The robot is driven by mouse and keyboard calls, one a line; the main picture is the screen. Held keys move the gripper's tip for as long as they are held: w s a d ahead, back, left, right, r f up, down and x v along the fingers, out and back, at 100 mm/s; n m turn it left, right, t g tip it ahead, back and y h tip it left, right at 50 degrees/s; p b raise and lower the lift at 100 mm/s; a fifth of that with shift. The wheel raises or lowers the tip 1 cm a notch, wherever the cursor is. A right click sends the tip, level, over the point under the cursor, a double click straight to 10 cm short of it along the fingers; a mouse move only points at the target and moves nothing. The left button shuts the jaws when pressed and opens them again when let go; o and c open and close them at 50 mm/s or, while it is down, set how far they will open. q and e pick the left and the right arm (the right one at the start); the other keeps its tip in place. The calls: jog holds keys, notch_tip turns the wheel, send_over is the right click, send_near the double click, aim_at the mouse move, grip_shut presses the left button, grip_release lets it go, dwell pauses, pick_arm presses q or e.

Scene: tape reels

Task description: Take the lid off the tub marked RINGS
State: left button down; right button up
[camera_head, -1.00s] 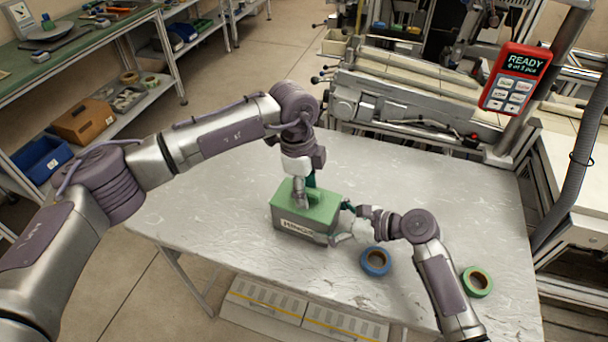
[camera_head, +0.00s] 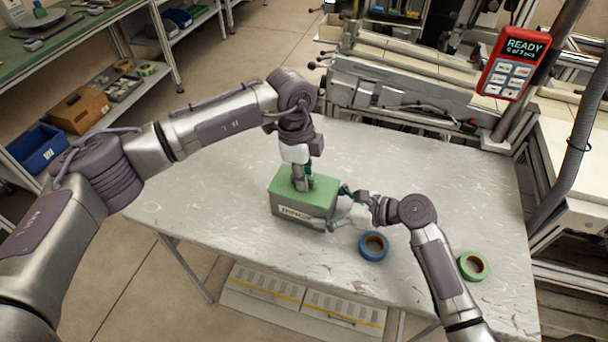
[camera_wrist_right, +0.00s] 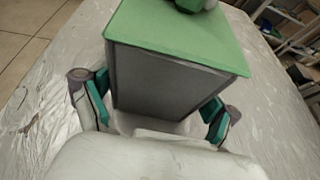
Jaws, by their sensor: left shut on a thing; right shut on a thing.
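The tub marked RINGS (camera_head: 304,215) is a grey box standing on the metal table, its label on the front side. Its flat green lid (camera_head: 318,189) sits on top, with no clear gap seen. My left gripper (camera_head: 301,186) points down from above and is shut on the middle of the lid, probably on its handle, which is mostly hidden. My right gripper (camera_head: 340,210) is shut on the tub from its right side. In the right wrist view its two teal fingers (camera_wrist_right: 158,105) lie on either side of the grey tub body (camera_wrist_right: 165,85), below the lid (camera_wrist_right: 180,38).
A blue tape reel (camera_head: 374,246) lies right of the tub, near my right arm. A green tape reel (camera_head: 473,266) lies farther right. A red handheld display (camera_head: 511,62) reading READY is mounted at the back right. The table's left part (camera_head: 190,195) is clear.

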pick_arm(q)
jog(key=shift+r, duration=0.15)
dwell(0.3)
jog(key=shift+r, duration=0.95)
jog(key=shift+r, duration=2)
pick_arm(e)
jog(key=o, duration=1.4)
jog(key=shift+o, duration=0.2)
